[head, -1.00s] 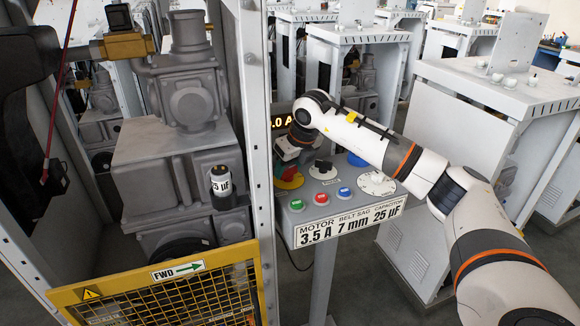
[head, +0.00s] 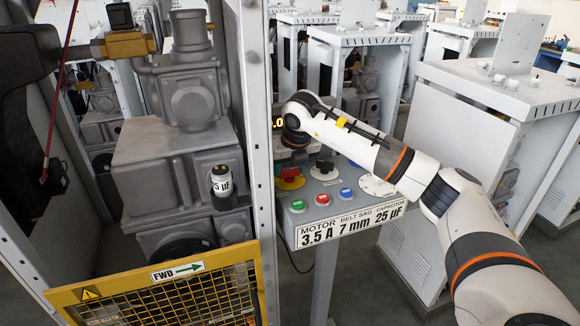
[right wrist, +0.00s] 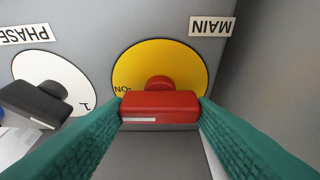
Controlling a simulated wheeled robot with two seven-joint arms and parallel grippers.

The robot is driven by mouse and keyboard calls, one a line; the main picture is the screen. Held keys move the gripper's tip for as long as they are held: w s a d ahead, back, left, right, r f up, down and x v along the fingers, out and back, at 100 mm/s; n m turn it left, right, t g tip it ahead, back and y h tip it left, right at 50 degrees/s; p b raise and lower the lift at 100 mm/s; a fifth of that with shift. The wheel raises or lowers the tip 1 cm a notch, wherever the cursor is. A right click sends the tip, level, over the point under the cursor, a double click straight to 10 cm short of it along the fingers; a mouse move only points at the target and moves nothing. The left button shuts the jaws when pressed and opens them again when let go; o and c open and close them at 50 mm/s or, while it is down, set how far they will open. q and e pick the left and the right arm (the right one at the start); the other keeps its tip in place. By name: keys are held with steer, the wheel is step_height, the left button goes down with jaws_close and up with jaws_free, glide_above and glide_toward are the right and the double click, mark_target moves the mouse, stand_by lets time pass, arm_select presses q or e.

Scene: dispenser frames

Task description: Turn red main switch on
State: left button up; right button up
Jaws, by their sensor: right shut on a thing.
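The red main switch handle (right wrist: 160,106) sits on a yellow disc (right wrist: 160,64) beside a MAIN label (right wrist: 211,26) in the right wrist view. The handle lies crosswise there, with the ON mark near its left end. My right gripper's teal fingers (right wrist: 160,112) are on both sides of the handle and shut on it. In the head view the red switch (head: 289,174) shows at the left of the grey control box (head: 330,205), below my right wrist, and the fingers are hard to make out.
A black phase knob (right wrist: 38,100) on a white disc is beside the switch. Green, red and blue push buttons (head: 322,199) line the box front. A white frame post (head: 252,150) stands close left of the box. A yellow mesh guard (head: 170,295) is at lower left.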

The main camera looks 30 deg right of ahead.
steer(key=o, duration=1)
steer(key=b+v, duration=0.1)
steer(key=v, duration=1.1)
